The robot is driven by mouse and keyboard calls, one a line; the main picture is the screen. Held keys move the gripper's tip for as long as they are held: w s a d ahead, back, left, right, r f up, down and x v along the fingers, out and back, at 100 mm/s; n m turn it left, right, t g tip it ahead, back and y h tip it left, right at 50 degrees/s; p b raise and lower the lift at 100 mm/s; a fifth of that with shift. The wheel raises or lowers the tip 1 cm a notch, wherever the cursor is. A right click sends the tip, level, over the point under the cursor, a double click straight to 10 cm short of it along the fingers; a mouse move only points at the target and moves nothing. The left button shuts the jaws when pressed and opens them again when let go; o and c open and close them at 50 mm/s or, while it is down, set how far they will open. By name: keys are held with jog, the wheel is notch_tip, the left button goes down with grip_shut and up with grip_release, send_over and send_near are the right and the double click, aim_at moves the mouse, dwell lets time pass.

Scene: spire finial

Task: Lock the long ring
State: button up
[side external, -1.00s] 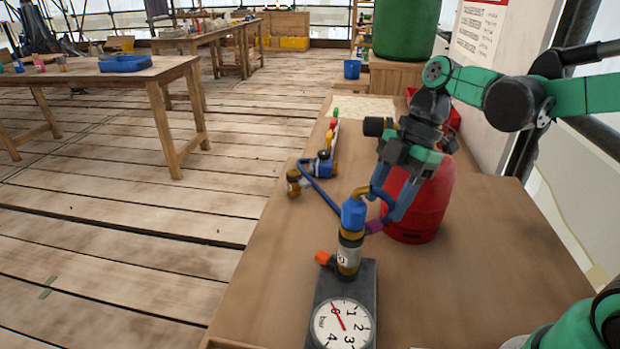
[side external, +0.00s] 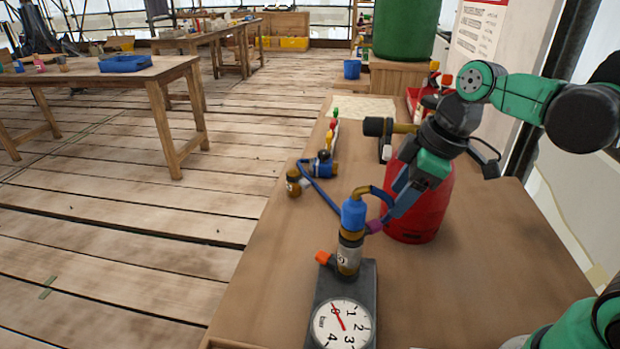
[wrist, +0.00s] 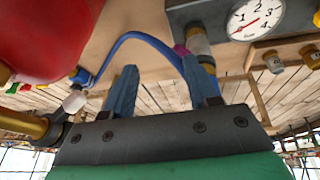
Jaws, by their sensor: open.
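An upright brass and white fitting (side external: 349,255) stands on the dark gauge block (side external: 367,284). I cannot tell which part is the long ring. My gripper (side external: 385,219) is right of the sleeve, tilted down toward it. In the wrist view my gripper (wrist: 160,66) is open with nothing clearly between its blue fingers. The fitting (wrist: 200,48) and purple piece (wrist: 181,50) show beyond the right finger, which partly hides them.
A red cylinder (side external: 420,205) stands close behind my gripper. A blue hose (side external: 320,188) runs to a brass and blue valve (side external: 322,165) on the left of the bench. The gauge (side external: 342,324) points near zero. The bench (side external: 480,270) is clear at right.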

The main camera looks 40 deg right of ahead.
jog(key=m+t, duration=0.1)
jog(key=m, duration=0.1)
jog(key=m+t+h, duration=0.1)
jog(key=m, duration=0.2)
jog(key=f+m+t, duration=0.1)
jog(key=m, duration=0.1)
jog(key=shift+s+d+m+t+h, duration=0.2)
jog(key=shift+m+t+h, duration=0.1)
jog(key=shift+m, duration=0.1)
dwell(1.3)
